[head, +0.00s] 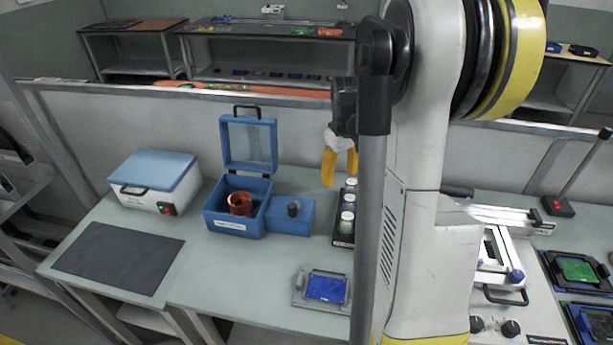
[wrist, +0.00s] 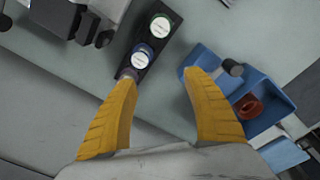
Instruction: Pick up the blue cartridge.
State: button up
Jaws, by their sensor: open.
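A black rack (head: 342,240) holds a row of round white-topped cartridges, right of the blue box in the head view. In the wrist view, a cartridge with a blue ring (wrist: 143,54) stands upright in the rack (wrist: 122,63), beside one with a green ring (wrist: 160,25). Another lies partly hidden behind my left finger. My gripper (head: 340,172) has yellow fingers, spread open and empty, above the far end of the rack. In the wrist view, my gripper (wrist: 159,75) has its left fingertip over the rack's end and its right one near the blue box.
An open blue box (head: 237,222) with a copper-coloured coil (head: 240,204) stands left of the rack. A white lidded box (head: 155,184), dark mat (head: 118,258) and blue board (head: 326,287) in a grey holder share the table. The front middle is mostly clear.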

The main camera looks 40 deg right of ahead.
send_over(350, 198)
notch_tip(350, 198, down, 2)
jog(key=shift+w+f, duration=0.15)
jog(key=shift+f, duration=0.05)
notch_tip(350, 198, down, 11)
jog(key=b, duration=0.3)
jog(key=shift+r+b, duration=0.1)
jog(key=shift+b, duration=0.25)
jog(key=shift+r, duration=0.1)
grip_shut()
